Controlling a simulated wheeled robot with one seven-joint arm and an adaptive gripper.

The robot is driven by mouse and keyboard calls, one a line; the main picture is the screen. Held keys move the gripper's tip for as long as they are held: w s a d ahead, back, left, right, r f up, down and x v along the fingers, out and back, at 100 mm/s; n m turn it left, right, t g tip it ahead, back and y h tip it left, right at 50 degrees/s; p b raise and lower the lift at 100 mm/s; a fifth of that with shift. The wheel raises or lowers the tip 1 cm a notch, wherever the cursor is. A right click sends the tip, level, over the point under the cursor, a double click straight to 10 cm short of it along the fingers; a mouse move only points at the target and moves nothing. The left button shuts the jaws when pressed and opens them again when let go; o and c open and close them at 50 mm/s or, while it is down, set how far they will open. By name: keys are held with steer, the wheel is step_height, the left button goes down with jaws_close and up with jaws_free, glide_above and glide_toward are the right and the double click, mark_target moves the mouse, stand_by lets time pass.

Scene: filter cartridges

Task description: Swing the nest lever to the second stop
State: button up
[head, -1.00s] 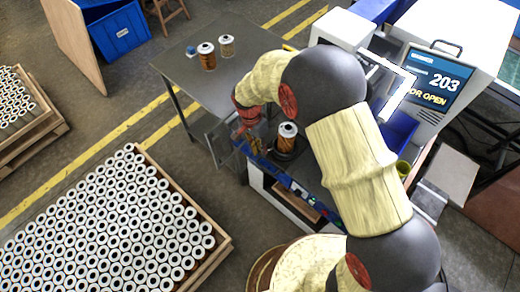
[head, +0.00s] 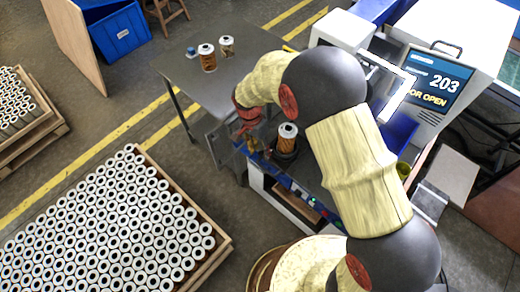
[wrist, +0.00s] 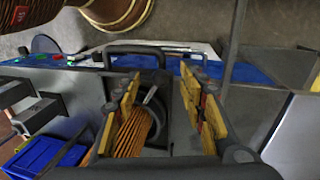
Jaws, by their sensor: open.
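An orange pleated filter cartridge (head: 287,138) with a white-and-black top stands upright in a dark round nest (head: 284,155) at the near end of the machine bench. In the wrist view the cartridge's orange pleats (wrist: 134,132) show beside my left finger. A short pale bar (wrist: 150,95), which looks like the nest lever, sticks up by the dark nest between my fingers. My gripper (wrist: 165,100) is open, its yellow-padded fingers apart with nothing clamped between them. In the head view my wrist hides much of the gripper (head: 246,147); which stop the lever is at cannot be told.
Two more cartridges (head: 207,58) (head: 227,46) stand on the grey table. A machine with a screen (head: 437,80) reading 203 and "DOOR OPEN", partly hidden, stands at right. A pallet of cartridges (head: 105,225) is at front left. A dark handle bar (wrist: 150,49) crosses beyond my fingers.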

step_height(320, 180, up, 12)
steer(key=w+a, duration=0.1)
steer(key=a, duration=0.1)
steer(key=shift+w+f, duration=0.15)
steer(key=shift+w, duration=0.05)
steer(key=shift+c, duration=0.3)
